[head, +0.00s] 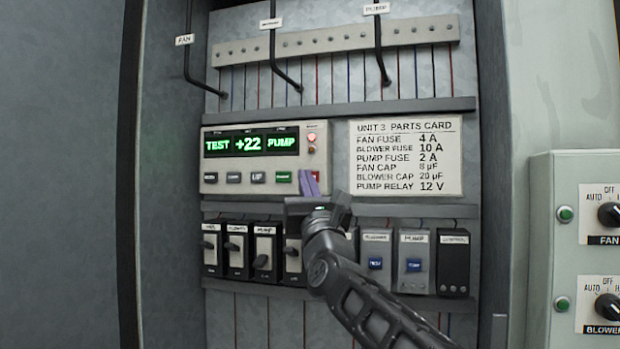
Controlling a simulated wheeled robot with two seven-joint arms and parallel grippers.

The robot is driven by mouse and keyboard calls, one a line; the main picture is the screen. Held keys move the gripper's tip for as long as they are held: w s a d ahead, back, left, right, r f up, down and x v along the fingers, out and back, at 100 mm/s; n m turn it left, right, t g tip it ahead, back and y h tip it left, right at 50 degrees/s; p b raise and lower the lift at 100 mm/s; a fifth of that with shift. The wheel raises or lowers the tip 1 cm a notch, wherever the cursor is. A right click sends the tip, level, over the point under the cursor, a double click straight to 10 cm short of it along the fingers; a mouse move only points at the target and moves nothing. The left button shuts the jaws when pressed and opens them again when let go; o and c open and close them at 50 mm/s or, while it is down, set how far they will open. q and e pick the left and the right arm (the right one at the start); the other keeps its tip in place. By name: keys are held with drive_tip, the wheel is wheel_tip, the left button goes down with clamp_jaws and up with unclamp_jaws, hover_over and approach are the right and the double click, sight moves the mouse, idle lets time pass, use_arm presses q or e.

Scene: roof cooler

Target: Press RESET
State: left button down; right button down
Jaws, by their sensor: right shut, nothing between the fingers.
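The controller (222,188) is a pale panel with a green-lit display (252,143) reading TEST, +22 and PUMP. Below the display is a row of buttons: several dark ones, a green one (283,177) and a red one (316,175) at the right end. Their captions are too small to read surely, so I cannot tell which is RESET. My right gripper (308,183) is shut and empty, its purple fingertips in front of the red button and partly covering it. I cannot tell whether they touch it. My left gripper is not in view.
Below the controller is a row of breakers (237,250) and relays (413,262), partly hidden by my right arm. A parts card (405,157) is right of the controller. Black cables hang above. A switch box (570,180) with knobs stands at the right, outside the cabinet wall.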

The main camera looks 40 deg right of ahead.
idle(0.6)
drive_tip(key=shift+w+d+b, duration=0.3)
drive_tip(key=shift+d+b, duration=0.05)
drive_tip(key=shift+b, duration=0.1)
drive_tip(key=shift+w+d+b, duration=0.2)
drive_tip(key=shift+d+b, duration=0.1)
idle(0.6)
drive_tip(key=shift+s+a, duration=0.1)
drive_tip(key=shift+s+a+b, duration=0.4)
drive_tip(key=shift+a, duration=0.15)
idle(0.4)
